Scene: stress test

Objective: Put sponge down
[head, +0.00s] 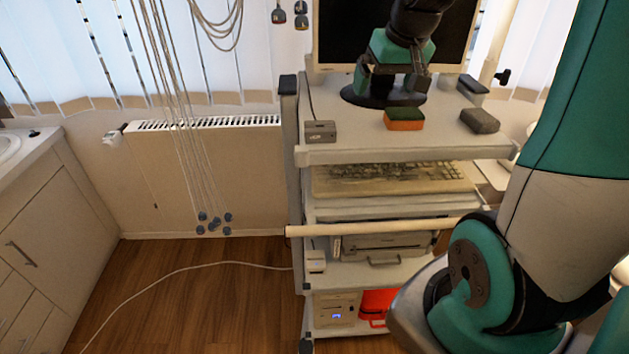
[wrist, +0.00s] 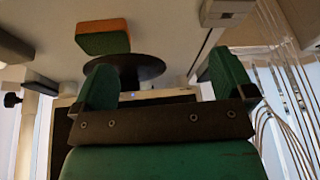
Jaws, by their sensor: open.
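The sponge (head: 405,125), orange below with a dark green top, lies flat on the top shelf (head: 350,154) of a cart, near the shelf's middle. It also shows in the wrist view (wrist: 103,44) at upper left, apart from my fingers. My gripper (head: 392,91) is open, with green and dark fingers, above the shelf in front of the monitor. In the wrist view, the space between its fingers (wrist: 165,88) holds nothing; only the monitor's stand base shows behind them.
A monitor (head: 335,36) with a round dark base stands at the back of the shelf. A small grey box (head: 320,131) sits left of the sponge and a dark grey block (head: 480,121) right of it. Cables (head: 180,130) hang left of the cart.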

